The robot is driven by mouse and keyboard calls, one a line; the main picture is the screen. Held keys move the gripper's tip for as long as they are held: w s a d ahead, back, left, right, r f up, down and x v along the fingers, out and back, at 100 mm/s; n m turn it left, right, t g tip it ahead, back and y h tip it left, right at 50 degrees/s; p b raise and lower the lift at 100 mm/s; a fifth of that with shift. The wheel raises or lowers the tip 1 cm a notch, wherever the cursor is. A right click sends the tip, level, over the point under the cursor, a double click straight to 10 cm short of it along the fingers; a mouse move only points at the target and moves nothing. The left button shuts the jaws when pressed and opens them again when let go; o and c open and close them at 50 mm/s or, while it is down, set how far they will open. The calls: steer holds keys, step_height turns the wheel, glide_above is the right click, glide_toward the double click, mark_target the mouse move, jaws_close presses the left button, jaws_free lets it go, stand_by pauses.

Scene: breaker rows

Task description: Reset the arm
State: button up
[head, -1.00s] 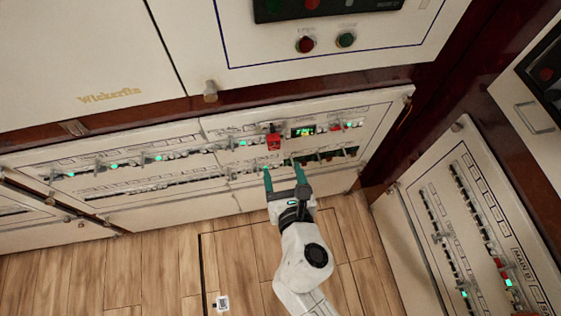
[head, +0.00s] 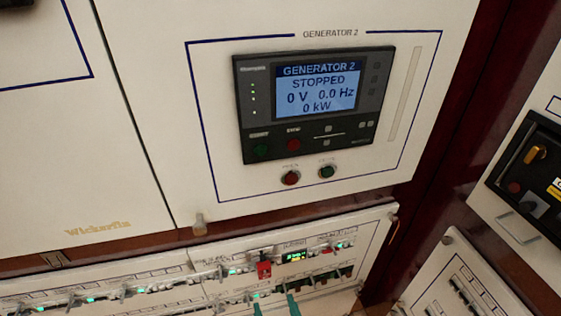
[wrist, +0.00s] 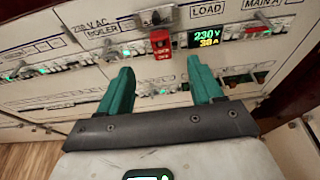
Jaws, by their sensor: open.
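My gripper (wrist: 160,95) is open and empty in the wrist view, its two green fingers apart and pointing at the breaker panel (wrist: 60,60). In the head view only the green fingertips of my gripper (head: 275,307) show at the bottom edge, in front of the panel; the rest of my arm is out of that view. A red tag or lock (wrist: 161,44) hangs on the panel, seen between and beyond the fingers; it also shows in the head view (head: 264,270). I cannot tell whether the fingertips touch the panel.
Above the breakers, the Generator 2 display (head: 316,90) reads STOPPED, 0 V, 0.0 Hz, 0 kW. A red button (head: 290,178) and a green button (head: 326,171) sit below it. A small meter (wrist: 208,38) reads 230 V. Another cabinet (head: 480,275) stands at the right.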

steer(key=s+d+f+m+g+h, duration=0.2)
steer(key=d+m+g+h, duration=0.15)
steer(key=d+m, duration=0.8)
steer(key=s+d+f+m+g+h, duration=0.15)
steer(key=d+m+h, duration=0.25)
steer(key=d+m, duration=0.7)
steer(key=s+d+m+g+y, duration=0.1)
steer(key=s+d+m+g, duration=0.2)
steer(key=s+m, duration=0.5)
steer(key=s+d+m+g+y+p, duration=0.1)
steer(key=s+d+m+g+y, duration=0.1)
steer(key=s+m+g, duration=0.3)
steer(key=s+d+m, duration=0.1)
steer(key=s+m, duration=0.3)
steer(key=shift+d+f, duration=0.2)
steer(key=shift+f, duration=0.15)
steer(key=shift+c, duration=0.3)
